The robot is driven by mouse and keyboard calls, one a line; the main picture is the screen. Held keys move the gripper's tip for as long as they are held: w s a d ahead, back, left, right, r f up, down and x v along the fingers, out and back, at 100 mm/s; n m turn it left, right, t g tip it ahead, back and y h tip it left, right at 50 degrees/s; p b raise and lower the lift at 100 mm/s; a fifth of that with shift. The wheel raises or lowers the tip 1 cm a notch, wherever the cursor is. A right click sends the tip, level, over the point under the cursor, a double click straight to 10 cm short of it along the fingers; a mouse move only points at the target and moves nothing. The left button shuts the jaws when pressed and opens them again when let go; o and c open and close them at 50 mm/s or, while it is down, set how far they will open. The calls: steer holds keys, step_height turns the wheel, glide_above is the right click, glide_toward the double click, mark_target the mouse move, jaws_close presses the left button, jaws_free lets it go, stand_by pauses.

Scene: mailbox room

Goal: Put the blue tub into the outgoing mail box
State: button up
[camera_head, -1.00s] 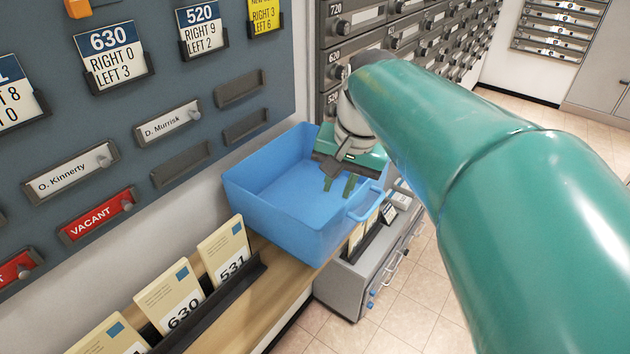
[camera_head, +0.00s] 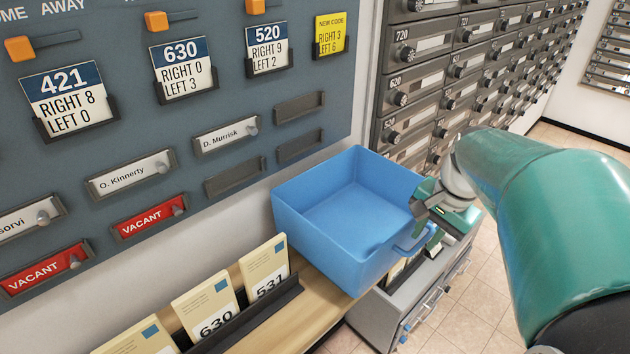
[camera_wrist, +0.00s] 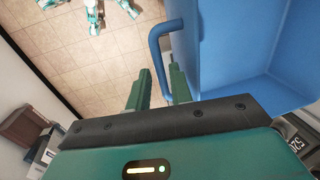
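The blue tub (camera_head: 345,235) stands upright on the wooden ledge (camera_head: 318,310) below the board. It looks empty. Its handle (camera_wrist: 158,55) sticks out from the side facing my gripper. My gripper (camera_wrist: 160,72) is at this handle, with one finger on each side of the bar in the wrist view. The fingers stand apart, and I cannot tell whether they touch the bar. In the head view my gripper (camera_head: 432,235) is at the tub's right side, its fingertips partly hidden by the handle. I cannot make out a box marked for outgoing mail.
Cards in a dark holder (camera_head: 245,320) stand on the ledge left of the tub. A grey cabinet (camera_head: 395,310) stands below and right of the tub. Metal mailboxes (camera_head: 430,90) line the wall behind. The tiled floor (camera_head: 490,300) at the right is clear.

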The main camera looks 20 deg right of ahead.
mark_target(421, 242)
steer(key=f, duration=0.5)
steer(key=shift+w+a, duration=0.25)
steer(key=shift+w, duration=0.15)
steer(key=shift+c, duration=0.4)
jaws_close()
